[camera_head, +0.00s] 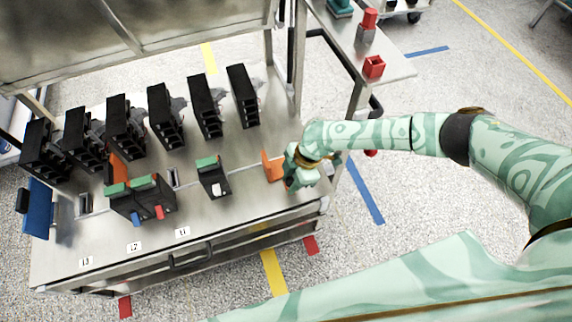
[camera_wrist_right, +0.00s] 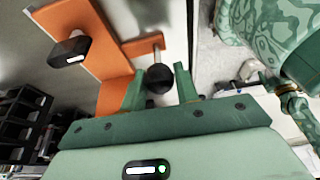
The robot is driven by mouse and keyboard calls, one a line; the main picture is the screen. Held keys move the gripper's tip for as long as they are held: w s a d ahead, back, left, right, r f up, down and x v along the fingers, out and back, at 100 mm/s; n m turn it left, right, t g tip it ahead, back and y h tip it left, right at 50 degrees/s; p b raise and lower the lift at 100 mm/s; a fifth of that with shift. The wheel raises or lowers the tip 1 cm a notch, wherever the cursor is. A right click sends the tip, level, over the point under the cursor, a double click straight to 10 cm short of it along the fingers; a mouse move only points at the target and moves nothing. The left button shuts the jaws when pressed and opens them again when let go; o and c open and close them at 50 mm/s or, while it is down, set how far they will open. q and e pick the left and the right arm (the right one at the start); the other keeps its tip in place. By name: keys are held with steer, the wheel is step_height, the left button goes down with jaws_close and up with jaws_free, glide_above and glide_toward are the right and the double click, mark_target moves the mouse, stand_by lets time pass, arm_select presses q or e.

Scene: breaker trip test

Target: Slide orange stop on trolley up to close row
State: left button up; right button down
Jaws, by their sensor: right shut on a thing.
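The orange stop (camera_head: 272,165) stands upright on the right part of the metal trolley top (camera_head: 240,205). In the right wrist view it is an orange bracket (camera_wrist_right: 118,60) with a rod ending in a black knob (camera_wrist_right: 159,80). My right gripper (camera_head: 289,170) is at the stop's right side, its fingers (camera_wrist_right: 159,88) shut around the knob. A single green-topped black breaker (camera_head: 213,178) stands left of the stop, with a gap between. Two more green-topped breakers (camera_head: 142,200) stand side by side further left, near an orange upright piece (camera_head: 119,168). My left gripper is out of view.
Several black units (camera_head: 165,117) stand in a row along the back of the trolley. Labels L3, L2 and L1 (camera_head: 182,232) lie along the front edge. A blue piece (camera_head: 40,208) is at the left end. A side table with red blocks (camera_head: 374,67) stands behind right.

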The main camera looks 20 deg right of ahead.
mark_target(214, 176)
stand_by(0.4)
steer(key=shift+s+a, duration=0.1)
steer(key=shift+a, duration=2.65)
steer(key=shift+s+a, duration=0.1)
steer(key=shift+a, duration=2.55)
steer(key=shift+s+a+b, duration=0.1)
steer(key=shift+a+b, duration=0.45)
steer(key=shift+a, duration=1.95)
steer(key=shift+a+f+b, duration=0.1)
steer(key=shift+a+b, duration=0.5)
steer(key=shift+a, duration=1.7)
steer(key=c, duration=1)
jaws_free()
steer(key=shift+a, duration=0.15)
steer(key=shift+o, duration=0.2)
